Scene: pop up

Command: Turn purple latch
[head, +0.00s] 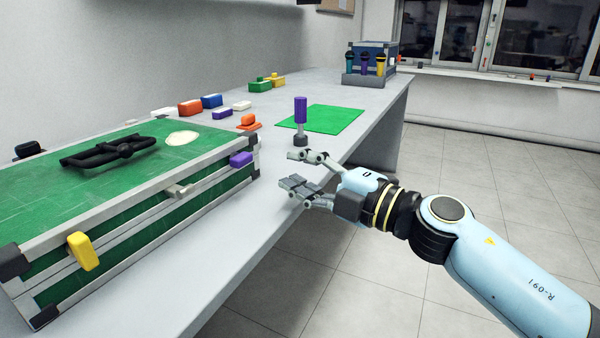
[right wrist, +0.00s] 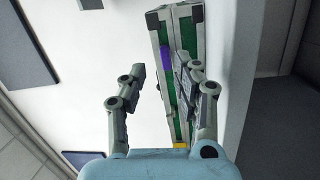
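The purple latch (head: 241,159) sits on the front side of a green case (head: 130,225) with metal edges, near its right corner. In the right wrist view the purple latch (right wrist: 138,54) shows on the case's face between my fingers, which are nearer the camera. A yellow latch (head: 83,251) is on the same side, further left. My right gripper (head: 291,171) is open and empty, to the right of the purple latch and apart from it; it also shows in the right wrist view (right wrist: 158,80). My left gripper is not in view.
A purple-handled tool (head: 300,112) stands upright beside a green mat (head: 322,119). Several coloured blocks, one of them blue (head: 211,101), lie behind the case. A blue box (head: 375,58) stands at the far end. Open floor lies right of the table.

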